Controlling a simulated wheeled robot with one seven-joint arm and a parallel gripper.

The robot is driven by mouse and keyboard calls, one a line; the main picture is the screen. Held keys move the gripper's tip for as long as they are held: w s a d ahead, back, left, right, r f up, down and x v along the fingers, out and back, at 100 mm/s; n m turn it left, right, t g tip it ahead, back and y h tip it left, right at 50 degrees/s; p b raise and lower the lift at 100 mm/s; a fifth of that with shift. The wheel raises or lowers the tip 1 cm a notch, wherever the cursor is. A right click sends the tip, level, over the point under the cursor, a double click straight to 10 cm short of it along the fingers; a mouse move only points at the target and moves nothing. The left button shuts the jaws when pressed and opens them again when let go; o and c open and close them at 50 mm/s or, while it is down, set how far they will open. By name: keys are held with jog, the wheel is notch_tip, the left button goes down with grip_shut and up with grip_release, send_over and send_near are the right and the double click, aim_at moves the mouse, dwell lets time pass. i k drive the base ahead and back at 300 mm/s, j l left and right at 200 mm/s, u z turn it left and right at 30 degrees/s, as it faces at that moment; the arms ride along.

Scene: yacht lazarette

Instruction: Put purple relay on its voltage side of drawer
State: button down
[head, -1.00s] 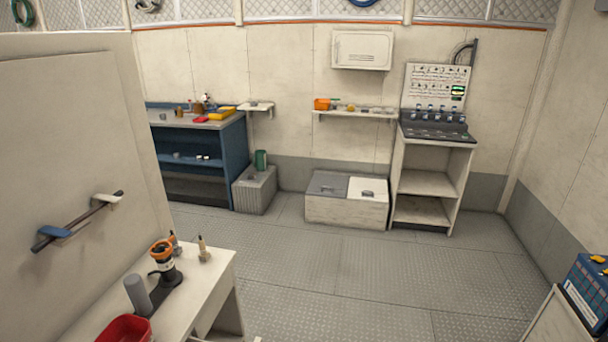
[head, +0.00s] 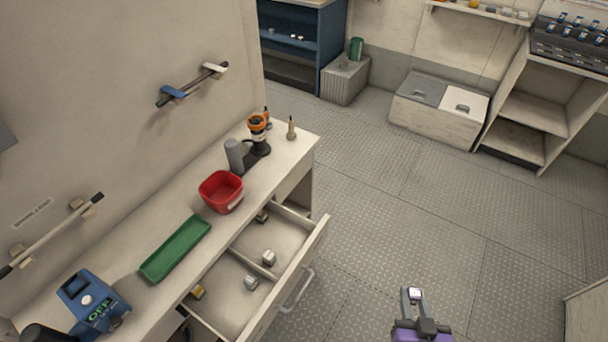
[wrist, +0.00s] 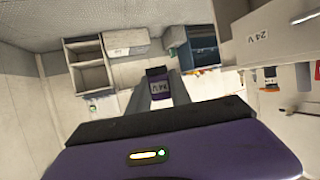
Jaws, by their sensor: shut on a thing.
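My gripper (head: 413,300) is out over the floor, right of the open drawer, at the bottom of the head view. In the wrist view it is shut on the purple relay (wrist: 157,74), a small dark purple block. Its pale label is upside down and seems to read 24 V. The open drawer (head: 300,262) sits under the white counter, with a divider across it. Several small relays lie inside, among them a pale one (head: 268,257) by the divider, another pale one (head: 251,282) and a yellowish one (head: 198,292). The drawer's voltage marks are not readable in the head view.
The counter holds a red bin (head: 221,190), a green tray (head: 175,249) and a blue device (head: 92,303). In the upside-down wrist view a pale panel (wrist: 275,45) bears a 24 V label. The floor (head: 400,220) between drawer and gripper is clear.

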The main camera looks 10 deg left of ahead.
aim_at(276, 244)
jog(key=i+l, duration=0.1)
jog(key=i, duration=0.65)
jog(key=i+l+z, duration=0.3)
jog(key=i, duration=0.3)
jog(key=i+l+u, duration=0.15)
jog(key=u, duration=0.25)
jog(key=i+l+u, duration=0.15)
jog(key=l+u, duration=0.15)
jog(key=u, duration=0.15)
jog(key=l+u, duration=0.15)
jog(key=u, duration=0.25)
jog(key=k+l+u, duration=0.1)
jog(key=u, duration=0.25)
jog(key=k+l+u, duration=0.1)
jog(key=u, duration=0.3)
jog(key=l+u, duration=0.1)
jog(key=u, duration=0.3)
jog(key=k, duration=0.05)
